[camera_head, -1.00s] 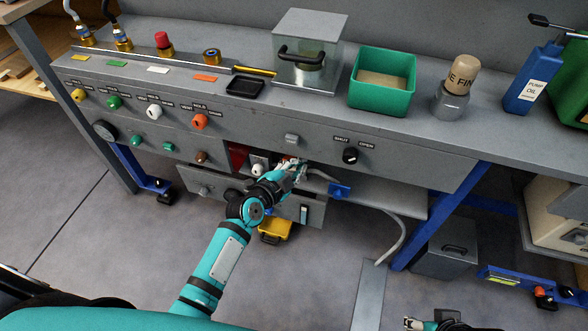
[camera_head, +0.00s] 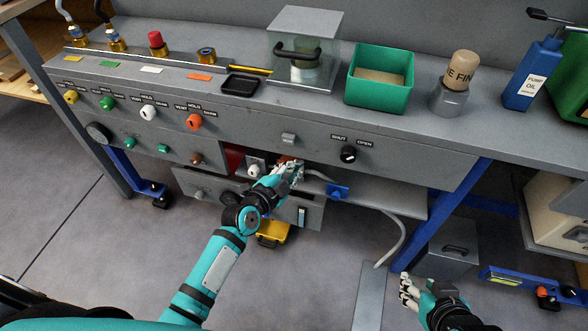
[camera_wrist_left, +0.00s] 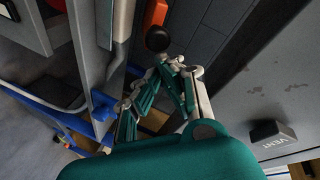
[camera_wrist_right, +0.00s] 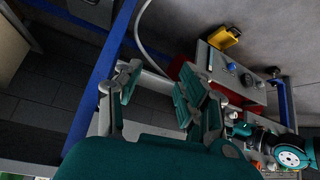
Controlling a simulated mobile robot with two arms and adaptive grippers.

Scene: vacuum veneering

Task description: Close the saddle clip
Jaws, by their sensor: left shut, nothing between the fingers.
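My left gripper (camera_head: 294,171) is shut and empty at the recess under the bench front. Its fingertips also meet in the left wrist view (camera_wrist_left: 172,66), near a black ball knob (camera_wrist_left: 157,39) and an orange part (camera_wrist_left: 154,14). In the head view, a small orange part (camera_head: 288,159) shows just behind the left fingers. I cannot pick out the saddle clip for certain; the hand may hide it. A blue block (camera_head: 338,191) sits by the pale hose, right of the left gripper. My right gripper (camera_head: 406,291) is open and empty, low at the right; its spread fingers show in its wrist view (camera_wrist_right: 158,92).
The pale hose (camera_head: 398,238) hangs below the shelf (camera_head: 385,194). A drawer (camera_head: 200,194) juts out beneath the left arm, with a yellow case (camera_head: 272,234) below. A blue bench leg (camera_head: 446,212) stands between the left gripper and a grey box (camera_head: 445,252).

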